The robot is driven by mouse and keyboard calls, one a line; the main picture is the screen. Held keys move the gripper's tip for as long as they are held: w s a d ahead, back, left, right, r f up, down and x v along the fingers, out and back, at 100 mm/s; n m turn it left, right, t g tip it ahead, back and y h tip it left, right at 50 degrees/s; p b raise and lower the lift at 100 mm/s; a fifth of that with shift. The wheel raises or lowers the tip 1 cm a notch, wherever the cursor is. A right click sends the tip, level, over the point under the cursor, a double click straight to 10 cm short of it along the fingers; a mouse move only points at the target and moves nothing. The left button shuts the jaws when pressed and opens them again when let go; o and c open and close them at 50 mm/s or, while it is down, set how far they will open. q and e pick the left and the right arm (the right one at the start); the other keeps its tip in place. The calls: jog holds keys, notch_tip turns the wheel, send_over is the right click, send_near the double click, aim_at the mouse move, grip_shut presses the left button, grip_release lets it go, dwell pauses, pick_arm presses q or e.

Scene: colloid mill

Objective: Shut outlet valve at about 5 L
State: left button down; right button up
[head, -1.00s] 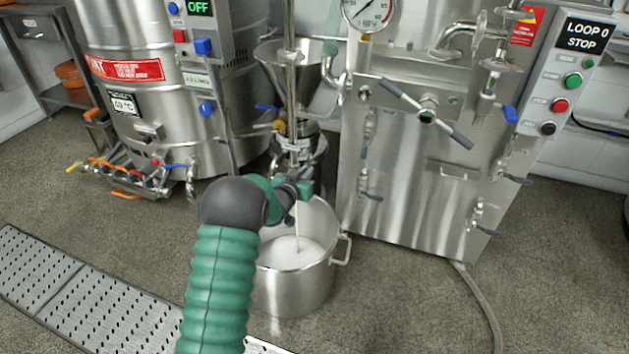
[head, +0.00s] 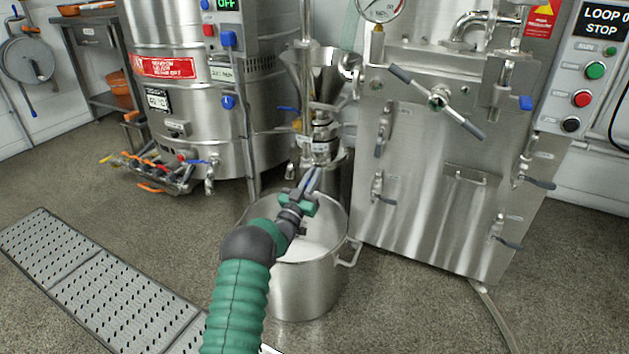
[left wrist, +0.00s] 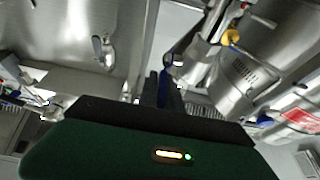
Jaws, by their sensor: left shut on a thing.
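The colloid mill (head: 322,140), with a steel funnel hopper (head: 322,68), stands behind a large steel pot (head: 305,292). The pot holds white liquid (head: 318,245); I cannot read its volume. My left gripper (head: 312,182) is above the pot's back rim at the mill's outlet. It is shut on the blue outlet valve handle (head: 316,176), mostly hidden by the fingers. In the left wrist view the dark fingers (left wrist: 168,90) close around the blue handle (left wrist: 166,74). No falling stream shows now. My right gripper is out of view.
A steel cabinet (head: 440,200) with several lever valves stands right of the pot. A round tank (head: 185,80) with several coloured taps (head: 155,170) stands left. A perforated floor grate (head: 100,290) lies at the left front. The floor between is clear.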

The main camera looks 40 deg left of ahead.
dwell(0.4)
pick_arm(q)
jog(key=c, duration=1.9)
grip_release()
jog(key=shift+o, duration=0.5)
jog(key=shift+f, duration=0.1)
jog(key=shift+s+p, duration=0.25)
jog(key=shift+p, duration=0.2)
jog(key=p+v, duration=0.4)
jog(key=v, duration=0.3)
jog(key=shift+f, duration=0.25)
jog(key=shift+w, duration=0.1)
